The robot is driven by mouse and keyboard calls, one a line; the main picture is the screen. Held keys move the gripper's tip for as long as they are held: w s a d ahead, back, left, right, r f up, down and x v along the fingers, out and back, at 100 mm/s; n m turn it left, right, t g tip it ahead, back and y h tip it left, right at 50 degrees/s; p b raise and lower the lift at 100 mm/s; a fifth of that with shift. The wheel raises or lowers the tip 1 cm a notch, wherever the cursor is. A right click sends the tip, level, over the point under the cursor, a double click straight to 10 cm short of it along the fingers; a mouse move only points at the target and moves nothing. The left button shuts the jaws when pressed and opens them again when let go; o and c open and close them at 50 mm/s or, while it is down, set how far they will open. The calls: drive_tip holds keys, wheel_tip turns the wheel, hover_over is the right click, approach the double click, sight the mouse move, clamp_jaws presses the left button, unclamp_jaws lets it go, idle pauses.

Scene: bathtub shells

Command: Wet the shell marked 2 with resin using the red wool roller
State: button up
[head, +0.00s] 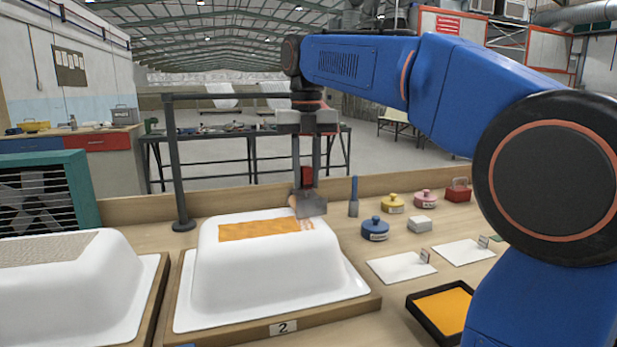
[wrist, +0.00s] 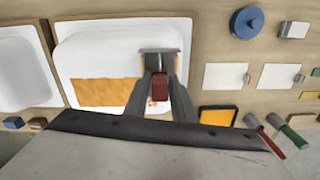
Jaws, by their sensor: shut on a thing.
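Shell 2 (head: 270,275) is a white upturned tub on a wooden base, its front plate (head: 283,328) marked 2. An orange patch (head: 258,229) lies on its top, with fainter orange marks at its right end. It also shows in the wrist view (wrist: 95,93). My gripper (head: 306,190) points down over the shell's right back part, shut on a red-handled tool (wrist: 160,87) with a wide grey head. The head is low by the shell top; I cannot tell whether they touch or whether wool is on it. A black tray of orange resin (head: 443,310) stands at right.
Another shell (head: 115,275) with a tan mat stands left. White sheets (head: 400,266), a blue pot (head: 375,229), a grey block (head: 419,224), yellow and pink pots and a red box (head: 457,190) stand right.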

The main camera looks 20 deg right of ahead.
drive_tip(key=shift+w+f, duration=0.1)
drive_tip(key=shift+w, duration=0.85)
drive_tip(key=shift+a, duration=3.45)
drive_tip(key=shift+w+a, duration=0.15)
drive_tip(key=shift+a, duration=2.9)
drive_tip(key=shift+w+a, duration=0.15)
drive_tip(key=shift+a, duration=3.65)
wheel_tip(320, 180, up, 6)
drive_tip(key=shift+d, duration=0.15)
